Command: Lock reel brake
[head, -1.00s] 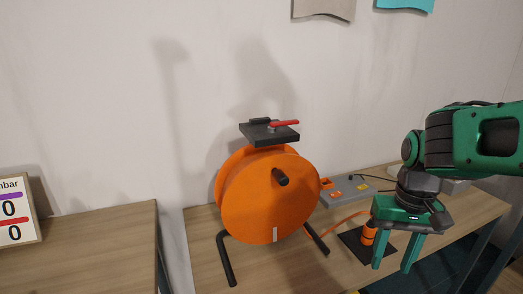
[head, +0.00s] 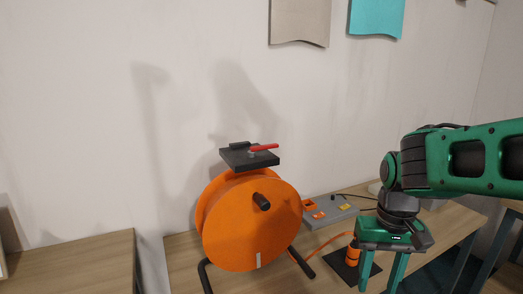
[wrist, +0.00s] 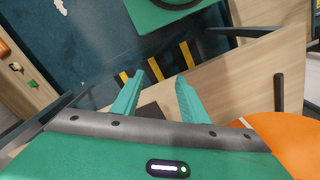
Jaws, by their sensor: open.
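The orange cable reel (head: 248,222) stands on the wooden table, on black bent legs, with a dark crank knob (head: 261,201) on its face. A dark plate (head: 249,157) sits on top of it and carries a red lever (head: 263,148), which lies roughly flat across the plate. My gripper (head: 380,282) is open and empty, pointing down to the right of the reel and lower than the red lever. In the wrist view my gripper (wrist: 160,98) shows its two green fingers apart, with part of the orange reel (wrist: 290,140) at the right edge. The lever is not visible there.
A grey box with orange sockets (head: 330,210) lies behind on the table. An orange plug-like piece (head: 352,255) stands on a dark pad near my gripper, with an orange cable running to the reel. Another wooden table (head: 85,262) stands at the left, past a gap.

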